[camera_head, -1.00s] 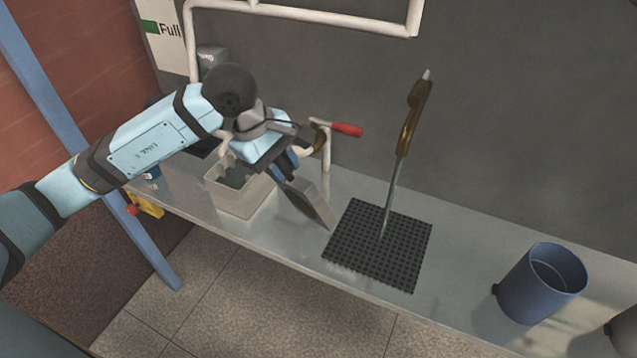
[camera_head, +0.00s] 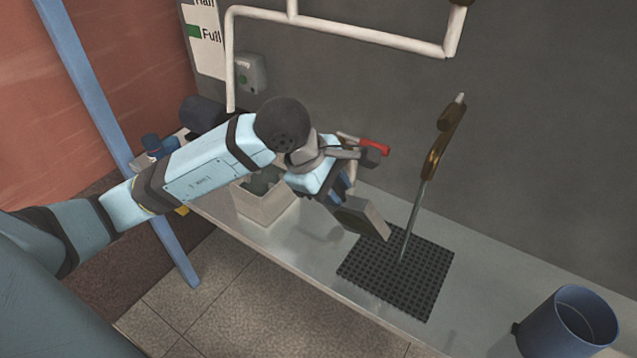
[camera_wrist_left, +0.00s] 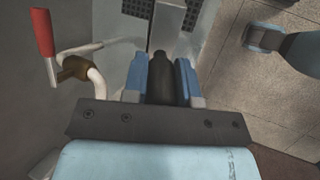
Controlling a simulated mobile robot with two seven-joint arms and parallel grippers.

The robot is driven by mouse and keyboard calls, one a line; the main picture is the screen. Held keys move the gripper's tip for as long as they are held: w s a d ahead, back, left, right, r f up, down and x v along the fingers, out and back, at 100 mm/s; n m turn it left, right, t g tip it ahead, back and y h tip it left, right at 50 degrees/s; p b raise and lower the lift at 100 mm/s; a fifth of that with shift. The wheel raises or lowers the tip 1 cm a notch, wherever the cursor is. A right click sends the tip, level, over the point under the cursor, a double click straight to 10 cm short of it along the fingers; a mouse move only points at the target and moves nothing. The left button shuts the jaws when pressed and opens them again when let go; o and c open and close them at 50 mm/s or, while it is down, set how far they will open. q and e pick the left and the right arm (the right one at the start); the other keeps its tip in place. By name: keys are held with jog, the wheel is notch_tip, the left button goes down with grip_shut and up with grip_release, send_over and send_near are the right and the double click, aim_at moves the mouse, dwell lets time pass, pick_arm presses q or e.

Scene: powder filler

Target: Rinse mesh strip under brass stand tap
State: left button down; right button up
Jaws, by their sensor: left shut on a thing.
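My left gripper (camera_head: 340,190) is shut on the dark handle of a flat grey piece, which I take for the mesh strip (camera_head: 364,218); no mesh detail shows. It hangs tilted above the bench, at the left edge of the black grid mat. In the left wrist view the blue fingers (camera_wrist_left: 161,68) hold the handle and the grey plate (camera_wrist_left: 167,24) extends beyond. A tap with a red lever (camera_head: 373,147) stands behind the gripper; its brass body (camera_wrist_left: 75,67) shows in the left wrist view.
A brass-coloured piece (camera_head: 441,142) has a thin grey rod or stream reaching the grid mat (camera_head: 420,290); I cannot tell which. A pale box (camera_head: 264,207) stands left, a blue pot (camera_head: 566,325) right. White pipes (camera_head: 340,33) run overhead. Bare bench lies between mat and pot.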

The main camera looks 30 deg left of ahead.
pick_arm(q)
jog(key=w+d, duration=0.1)
jog(key=w+d+p, duration=0.1)
jog(key=w+d, duration=0.1)
jog(key=shift+d+f, duration=0.1)
jog(key=shift+f, duration=0.3)
jog(key=shift+w+d+f+b, duration=0.3)
jog(key=shift+w+d+b, duration=0.25)
jog(key=shift+w, duration=0.05)
jog(key=shift+w+d+f+b, duration=0.15)
jog(key=shift+w+d+b, duration=0.3)
jog(key=shift+w+d, duration=0.45)
jog(key=shift+s, duration=0.15)
jog(key=shift+s+d, duration=0.35)
jog(key=shift+d, duration=0.05)
jog(key=shift+w+a+b, duration=0.1)
jog(key=shift+b, duration=0.3)
jog(key=shift+w+a, duration=0.3)
jog(key=shift+w, duration=0.05)
jog(key=shift+s+b, duration=0.1)
jog(key=shift+b, duration=0.2)
